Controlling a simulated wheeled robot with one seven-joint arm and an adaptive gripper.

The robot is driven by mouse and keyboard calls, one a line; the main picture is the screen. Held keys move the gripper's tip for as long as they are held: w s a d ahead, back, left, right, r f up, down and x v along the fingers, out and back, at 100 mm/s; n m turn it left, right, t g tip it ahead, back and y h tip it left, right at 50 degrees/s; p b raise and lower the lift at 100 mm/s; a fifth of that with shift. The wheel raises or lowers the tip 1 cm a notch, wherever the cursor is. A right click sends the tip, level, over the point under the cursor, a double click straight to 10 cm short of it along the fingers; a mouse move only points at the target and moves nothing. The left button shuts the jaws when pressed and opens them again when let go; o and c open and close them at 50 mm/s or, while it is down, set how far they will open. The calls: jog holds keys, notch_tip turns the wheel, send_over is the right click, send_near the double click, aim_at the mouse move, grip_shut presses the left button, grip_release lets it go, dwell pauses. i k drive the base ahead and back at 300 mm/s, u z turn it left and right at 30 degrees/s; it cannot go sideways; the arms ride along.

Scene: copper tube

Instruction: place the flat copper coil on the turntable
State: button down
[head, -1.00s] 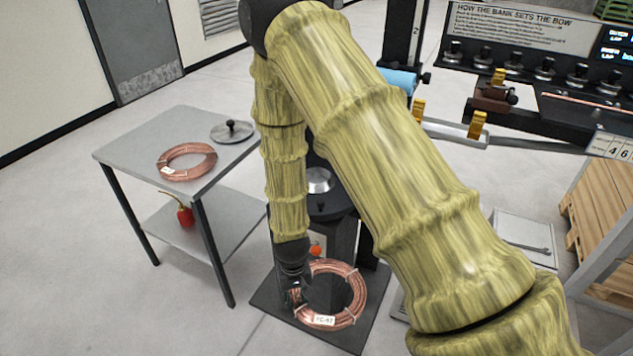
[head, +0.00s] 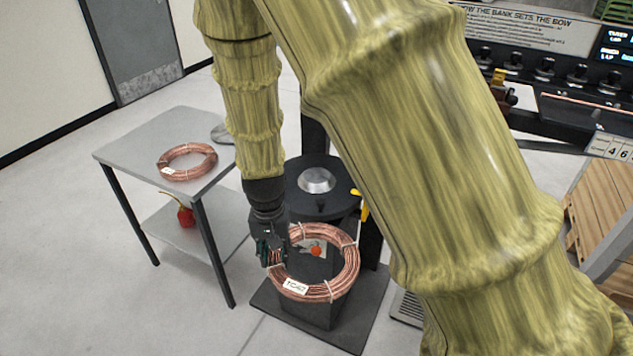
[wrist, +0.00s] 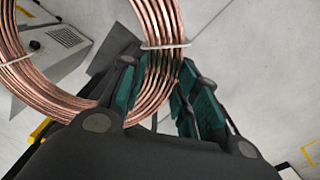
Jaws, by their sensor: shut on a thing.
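My gripper (head: 272,250) is shut on the left side of a flat copper coil (head: 346,272), which carries a white tag and light ties. In the wrist view the coil (wrist: 68,98) passes between the two green-padded fingers (wrist: 160,105). The turntable (head: 338,203) is a black round disc with a silver hub on a dark pedestal. In the head view the held coil hangs in front of the pedestal, lower in the picture than the disc. My arm hides part of the turntable's surroundings.
A second copper coil (head: 166,172) lies on a grey side table (head: 125,150) at left. A red oil can (head: 185,215) stands on its lower shelf. A black machine bench (head: 570,115) and wooden pallet (head: 600,215) are at right. Floor between table and pedestal is clear.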

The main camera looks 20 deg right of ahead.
aim_at(316, 181)
jog(key=i, duration=1)
